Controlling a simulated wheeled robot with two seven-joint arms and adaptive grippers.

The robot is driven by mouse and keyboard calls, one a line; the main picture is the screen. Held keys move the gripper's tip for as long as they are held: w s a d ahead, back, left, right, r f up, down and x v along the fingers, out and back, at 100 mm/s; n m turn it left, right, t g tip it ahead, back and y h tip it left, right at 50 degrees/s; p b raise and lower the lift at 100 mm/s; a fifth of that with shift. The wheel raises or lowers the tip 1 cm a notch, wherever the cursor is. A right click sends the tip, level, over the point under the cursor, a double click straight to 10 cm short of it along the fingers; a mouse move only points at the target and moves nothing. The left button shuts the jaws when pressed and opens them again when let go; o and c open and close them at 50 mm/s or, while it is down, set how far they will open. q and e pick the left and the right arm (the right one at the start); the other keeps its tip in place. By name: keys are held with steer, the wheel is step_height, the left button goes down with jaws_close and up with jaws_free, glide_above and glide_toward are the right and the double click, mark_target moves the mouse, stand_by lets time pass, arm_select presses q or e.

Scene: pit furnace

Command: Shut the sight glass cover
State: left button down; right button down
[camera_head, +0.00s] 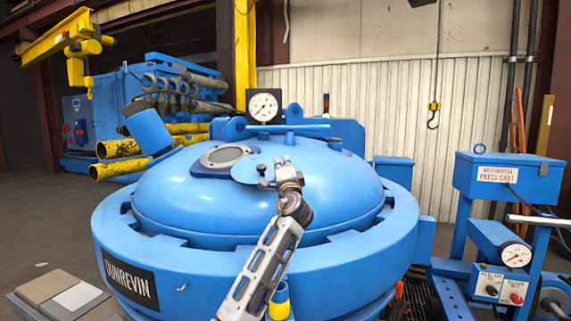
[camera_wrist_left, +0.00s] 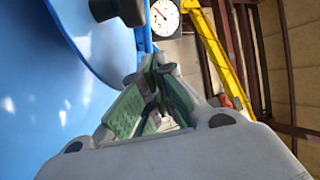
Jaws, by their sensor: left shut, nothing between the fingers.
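The sight glass (camera_head: 225,155) is a round grey window in a dark blue frame on the domed blue lid (camera_head: 180,195). Its cover (camera_head: 250,170), a flat blue disc, sits swung to the right, and most of the glass shows. A small dark knob (camera_head: 262,169) stands on the cover. My left gripper (camera_head: 282,162) is shut and empty at the cover's right edge; contact cannot be told. In the left wrist view, the shut green-padded fingers (camera_wrist_left: 153,75) point past the cover's curved edge (camera_wrist_left: 85,45). My right gripper is not in view.
A pressure gauge (camera_head: 263,107) and a blue bar (camera_head: 288,127) stand behind the cover. The furnace's raised rim (camera_head: 400,230) rings the lid. A press cart (camera_head: 505,178) stands at right. The lid's left part is clear.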

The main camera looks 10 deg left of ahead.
mark_target(274, 178)
arm_select(q)
steer(key=shift+s+a+f, duration=0.2)
steer(key=shift+s+a, duration=0.15)
steer(key=shift+a, duration=0.2)
steer(key=shift+s+a+f, duration=0.25)
steer(key=shift+s+a, duration=0.1)
steer(key=shift+a, duration=0.2)
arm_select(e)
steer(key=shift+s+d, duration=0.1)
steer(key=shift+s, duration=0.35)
arm_select(q)
steer(key=shift+a+p, duration=0.1)
steer(key=shift+p, duration=0.2)
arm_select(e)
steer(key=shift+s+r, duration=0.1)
